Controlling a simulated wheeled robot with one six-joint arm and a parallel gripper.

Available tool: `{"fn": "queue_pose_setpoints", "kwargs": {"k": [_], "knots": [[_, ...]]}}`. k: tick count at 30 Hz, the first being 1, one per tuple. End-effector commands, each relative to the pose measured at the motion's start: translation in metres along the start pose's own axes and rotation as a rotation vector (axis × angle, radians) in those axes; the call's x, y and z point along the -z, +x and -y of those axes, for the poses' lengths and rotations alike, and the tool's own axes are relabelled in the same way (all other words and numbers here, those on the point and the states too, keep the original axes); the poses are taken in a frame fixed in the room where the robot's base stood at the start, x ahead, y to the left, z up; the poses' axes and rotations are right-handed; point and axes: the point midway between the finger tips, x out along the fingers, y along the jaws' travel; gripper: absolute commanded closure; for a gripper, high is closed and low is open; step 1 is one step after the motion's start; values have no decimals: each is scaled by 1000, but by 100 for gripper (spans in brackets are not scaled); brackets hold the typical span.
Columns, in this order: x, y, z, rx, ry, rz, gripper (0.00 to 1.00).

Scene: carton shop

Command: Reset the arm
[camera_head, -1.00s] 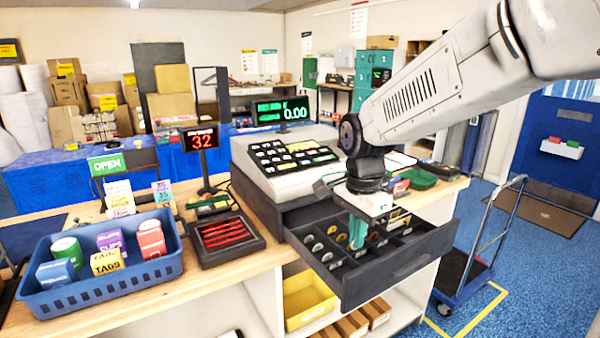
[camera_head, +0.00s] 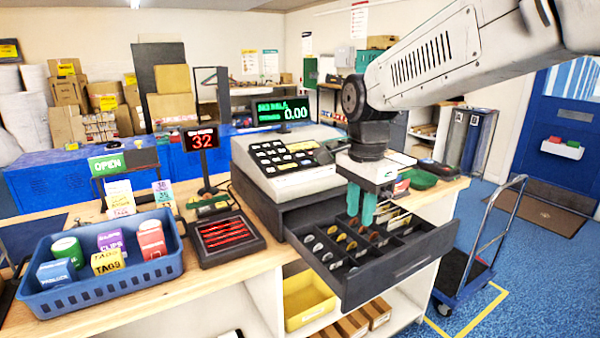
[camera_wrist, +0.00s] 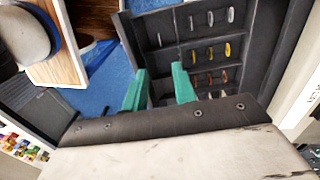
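My gripper (camera_head: 361,207) hangs above the open cash drawer, with its two green fingers pointing down. The fingers stand apart with nothing visible between them. It also shows in the wrist view (camera_wrist: 160,88), where the green fingers are spread over the drawer. The cash drawer (camera_head: 395,268) is pulled out of the cash register (camera_head: 285,165). Rows of coins (camera_head: 335,246) lie in its compartments. My arm reaches in from the upper right.
A blue basket (camera_head: 100,285) with several small boxes and a green can stands at the left of the counter. A card terminal tray (camera_head: 225,238) and a red "32" display (camera_head: 200,138) stand beside the register. A hand cart (camera_head: 470,265) is on the floor at right.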

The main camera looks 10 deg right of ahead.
Motion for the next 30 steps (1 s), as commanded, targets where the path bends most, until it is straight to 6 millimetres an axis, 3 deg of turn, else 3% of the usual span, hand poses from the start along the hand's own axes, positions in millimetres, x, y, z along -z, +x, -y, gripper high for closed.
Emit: {"fn": "queue_pose_setpoints", "kwargs": {"k": [5, 13, 19, 23, 30], "knots": [[0, -15, 0, 0, 0, 0, 73], [0, -16, 0, 0, -11, 0, 73], [-2, -7, -8, -23, -242, 8, 73], [-8, 3, -39, -42, -513, 22, 73], [-24, 13, -133, -18, -1038, 15, 73]]}}
